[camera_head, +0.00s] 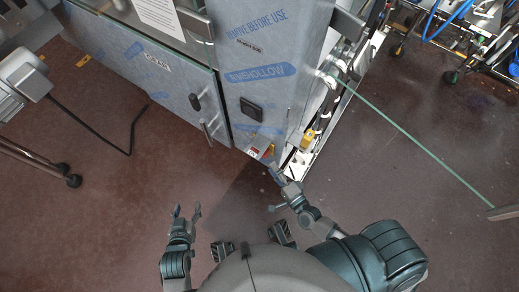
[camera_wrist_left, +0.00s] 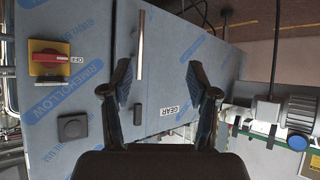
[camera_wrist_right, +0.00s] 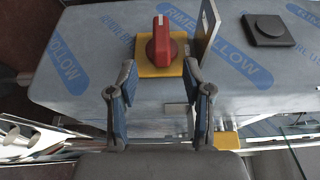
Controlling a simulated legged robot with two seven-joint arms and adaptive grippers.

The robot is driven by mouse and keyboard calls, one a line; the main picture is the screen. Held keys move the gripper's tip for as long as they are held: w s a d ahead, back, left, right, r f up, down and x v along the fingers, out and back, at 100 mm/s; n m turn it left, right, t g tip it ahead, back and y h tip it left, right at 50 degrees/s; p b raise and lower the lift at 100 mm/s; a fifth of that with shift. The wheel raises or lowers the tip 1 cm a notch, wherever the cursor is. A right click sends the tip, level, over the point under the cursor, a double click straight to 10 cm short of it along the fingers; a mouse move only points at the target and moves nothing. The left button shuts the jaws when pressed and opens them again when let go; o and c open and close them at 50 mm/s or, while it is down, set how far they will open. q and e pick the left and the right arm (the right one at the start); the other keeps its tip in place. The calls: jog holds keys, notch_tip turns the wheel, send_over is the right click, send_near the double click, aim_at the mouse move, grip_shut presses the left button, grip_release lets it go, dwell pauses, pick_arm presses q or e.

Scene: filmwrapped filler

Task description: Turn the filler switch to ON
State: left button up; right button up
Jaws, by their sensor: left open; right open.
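The filler switch is a red rotary knob on a yellow plate. In the right wrist view the red knob (camera_wrist_right: 161,42) stands just beyond my open right fingers (camera_wrist_right: 160,80), roughly centred between them, with its yellow plate (camera_wrist_right: 152,71) below. No contact shows. In the left wrist view the switch (camera_wrist_left: 46,57) is at upper left, its handle lying across the picture beside an OFF label (camera_wrist_left: 77,59). In the head view the switch (camera_head: 269,151) is small, low on the cabinet, with my right gripper (camera_head: 275,172) close by. My left gripper (camera_head: 187,211) is open and empty, away from the cabinet.
The film-wrapped cabinet (camera_head: 250,35) has a black square latch (camera_head: 251,109) and a metal handle (camera_head: 207,132). In the right wrist view a metal plate (camera_wrist_right: 207,30) stands right beside the switch. A green bar (camera_head: 415,142) crosses the right side.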

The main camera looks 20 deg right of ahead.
jog(key=x, duration=0.9)
jog(key=shift+w+a, duration=0.25)
jog(key=shift+a, duration=0.15)
jog(key=shift+d, duration=0.15)
jog(key=shift+c, duration=1.4)
jog(key=shift+d, duration=0.1)
grip_shut()
